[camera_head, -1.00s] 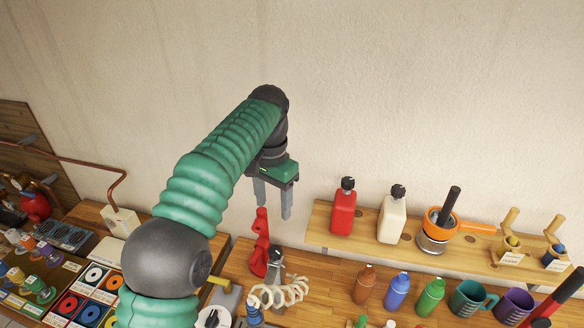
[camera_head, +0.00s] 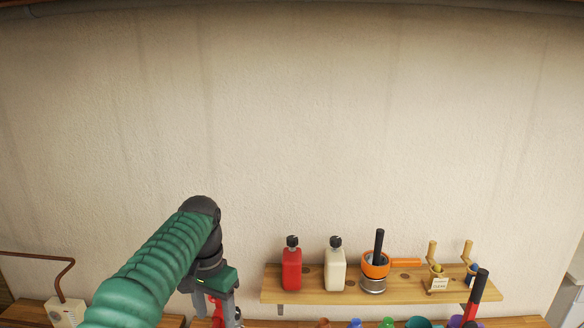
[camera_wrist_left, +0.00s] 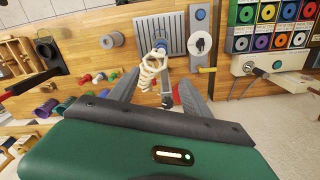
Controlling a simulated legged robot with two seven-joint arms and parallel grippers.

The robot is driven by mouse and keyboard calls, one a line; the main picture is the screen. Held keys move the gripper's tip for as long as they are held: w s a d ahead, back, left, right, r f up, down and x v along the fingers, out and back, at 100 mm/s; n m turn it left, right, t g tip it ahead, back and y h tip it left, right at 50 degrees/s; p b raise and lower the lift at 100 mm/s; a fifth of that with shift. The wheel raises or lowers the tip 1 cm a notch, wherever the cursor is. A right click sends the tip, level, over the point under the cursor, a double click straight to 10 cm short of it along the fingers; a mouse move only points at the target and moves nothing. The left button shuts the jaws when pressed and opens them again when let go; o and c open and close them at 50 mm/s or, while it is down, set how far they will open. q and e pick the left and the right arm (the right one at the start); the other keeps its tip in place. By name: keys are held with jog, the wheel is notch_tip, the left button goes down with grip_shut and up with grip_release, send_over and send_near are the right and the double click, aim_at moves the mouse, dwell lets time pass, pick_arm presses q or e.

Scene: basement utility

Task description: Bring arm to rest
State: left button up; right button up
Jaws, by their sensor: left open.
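My left arm, green and ribbed, comes in from the lower left of the head view. My left gripper (camera_head: 213,306) hangs at its end, pointing down, in front of the pale wall. It also shows in the left wrist view (camera_wrist_left: 160,92), with its two grey fingers spread apart. It is open and holds nothing that I can see. My right gripper is in neither view.
A wooden shelf (camera_head: 318,298) right of the gripper bears a red bottle (camera_head: 291,270), a white bottle (camera_head: 335,271) and an orange-handled pot (camera_head: 374,268). A box with a copper pipe (camera_head: 66,312) is at the lower left. The wall above is clear.

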pick_arm(q)
jog(key=shift+n, duration=0.4)
jog(key=f+b, duration=0.1)
jog(key=f, duration=0.1)
jog(key=f+b, duration=0.1)
jog(key=f, duration=0.2)
jog(key=s+f+b, duration=0.1)
jog(key=f, duration=0.2)
jog(key=shift+s+a, duration=0.1)
jog(key=shift+a, duration=0.15)
jog(key=s+a+f+n+t+b, duration=0.1)
jog(key=s+f+b, duration=0.5)
jog(key=s+f, duration=0.4)
jog(key=s+a+f+n+t+b, duration=0.1)
jog(key=s+f+b, duration=0.5)
jog(key=f, duration=1.1)
jog(key=s+n, duration=0.1)
jog(key=s, duration=0.3)
jog(key=shift+s+a+f+n, duration=0.15)
jog(key=shift+a+n, duration=0.15)
jog(key=shift+a, duration=0.05)
